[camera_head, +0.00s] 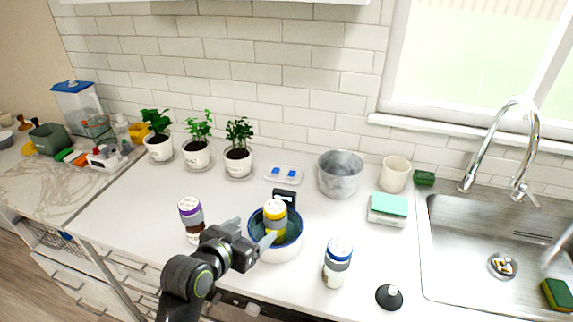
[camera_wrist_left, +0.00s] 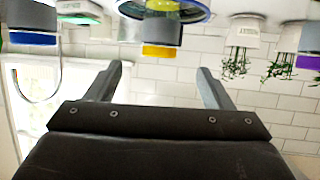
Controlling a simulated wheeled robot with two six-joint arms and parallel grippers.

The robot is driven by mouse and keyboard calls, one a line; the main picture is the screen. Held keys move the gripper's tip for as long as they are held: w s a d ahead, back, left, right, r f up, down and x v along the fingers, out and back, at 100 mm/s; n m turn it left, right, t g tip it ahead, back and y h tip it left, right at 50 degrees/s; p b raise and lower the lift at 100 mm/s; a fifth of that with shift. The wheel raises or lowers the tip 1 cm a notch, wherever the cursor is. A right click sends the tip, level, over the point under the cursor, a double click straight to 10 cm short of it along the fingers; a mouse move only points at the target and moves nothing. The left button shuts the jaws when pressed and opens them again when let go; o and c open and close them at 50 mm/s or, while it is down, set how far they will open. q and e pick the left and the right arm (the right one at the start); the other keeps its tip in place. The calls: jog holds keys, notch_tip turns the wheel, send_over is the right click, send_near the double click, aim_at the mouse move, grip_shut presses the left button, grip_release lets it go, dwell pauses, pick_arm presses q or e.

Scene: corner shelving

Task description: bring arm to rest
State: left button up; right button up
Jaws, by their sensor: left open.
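My left gripper (camera_head: 252,232) is open, its two fingers apart at the near left side of a white bowl (camera_head: 279,254) with a blue inside. A bottle with a yellow cap (camera_head: 274,207) stands in the bowl. One finger overlaps the bowl in the head view; I cannot tell whether it touches. In the left wrist view, which is upside down, the open fingers (camera_wrist_left: 160,70) have nothing between them. The yellow cap (camera_wrist_left: 160,50) and the bowl's blue rim (camera_wrist_left: 190,17) show beyond them. My right gripper is not in view.
A purple-capped bottle (camera_head: 190,206) stands close to the left arm. Potted plants (camera_head: 196,153), a metal pot (camera_head: 340,174) and the sink (camera_head: 470,235) lie farther out. The left counter middle is clear.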

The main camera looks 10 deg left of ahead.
pick_arm(q)
jog(key=s+a+f+n+g+y, duration=0.1)
jog(key=s+a+f+g+y, duration=0.2)
jog(key=s, duration=0.6)
jog(key=s+a+f+n+g, duration=0.1)
jog(key=s+a+f+g, duration=0.25)
jog(key=s+f, duration=0.35)
jog(key=s+a+f+n+g+y, duration=0.1)
jog(key=s+a+f+g+y, duration=0.2)
jog(key=s, duration=0.7)
notch_tip(320, 180, down, 29)
jog(key=a+g+h+b, duration=0.1)
jog(key=a+h+b, duration=0.1)
jog(key=a+b, duration=0.1)
jog(key=s+d+f+g+b, duration=0.1)
jog(key=s+f, duration=1.4)
jog(key=f, duration=0.1)
jog(key=shift+d+f+b, duration=0.3)
jog(key=shift+d, duration=0.1)
